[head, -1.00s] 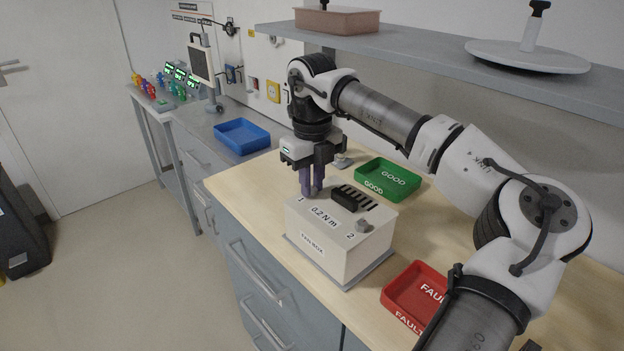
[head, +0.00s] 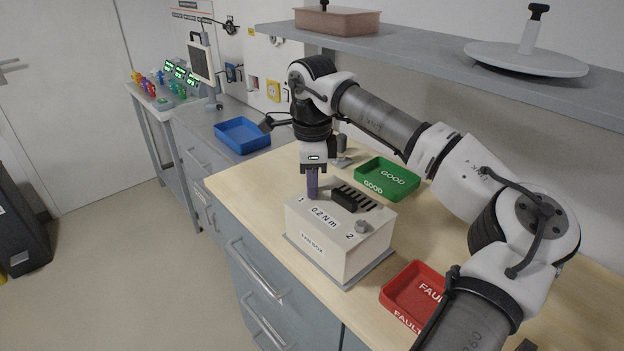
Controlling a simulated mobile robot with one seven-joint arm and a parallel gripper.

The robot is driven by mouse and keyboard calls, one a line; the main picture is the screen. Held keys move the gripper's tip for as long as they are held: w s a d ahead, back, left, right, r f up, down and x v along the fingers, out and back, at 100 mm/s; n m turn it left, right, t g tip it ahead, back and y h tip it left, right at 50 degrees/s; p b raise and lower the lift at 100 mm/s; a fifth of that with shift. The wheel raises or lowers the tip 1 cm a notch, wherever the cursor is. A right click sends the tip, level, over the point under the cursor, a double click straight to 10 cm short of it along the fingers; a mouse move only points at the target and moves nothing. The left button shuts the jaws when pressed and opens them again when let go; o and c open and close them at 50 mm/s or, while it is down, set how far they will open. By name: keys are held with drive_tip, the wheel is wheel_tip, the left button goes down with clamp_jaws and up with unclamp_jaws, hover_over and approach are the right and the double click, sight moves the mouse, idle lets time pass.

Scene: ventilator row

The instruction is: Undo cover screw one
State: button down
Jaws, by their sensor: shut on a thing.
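The fan box (head: 338,236) is a pale box on a grey base, marked "0.2 N m", with the numbers 1 and 2 on its top. My gripper (head: 312,195) points straight down at the top of the box beside the number 1. Its purple fingers are shut on cover screw one, which they hide. Cover screw two (head: 362,227) is a grey knob standing by the number 2. A black handle (head: 345,201) and dark slots lie on the top behind the screws.
A green GOOD tray (head: 388,179) is behind the box and a red FAULT tray (head: 415,292) is to its right front. A blue tray (head: 242,135) sits on the grey counter at the left. A shelf (head: 450,62) hangs above the bench.

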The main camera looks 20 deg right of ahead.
drive_tip(key=n, duration=0.6)
drive_tip(key=shift+n, duration=0.3)
drive_tip(key=n, duration=0.5)
drive_tip(key=shift+n+p, duration=0.3)
drive_tip(key=shift+p, duration=0.05)
drive_tip(key=c, duration=1.3)
unclamp_jaws()
drive_tip(key=shift+r, duration=0.15)
wheel_tip(320, 180, up, 14)
drive_tip(key=shift+f+b, duration=0.2)
drive_tip(key=shift+b, duration=0.35)
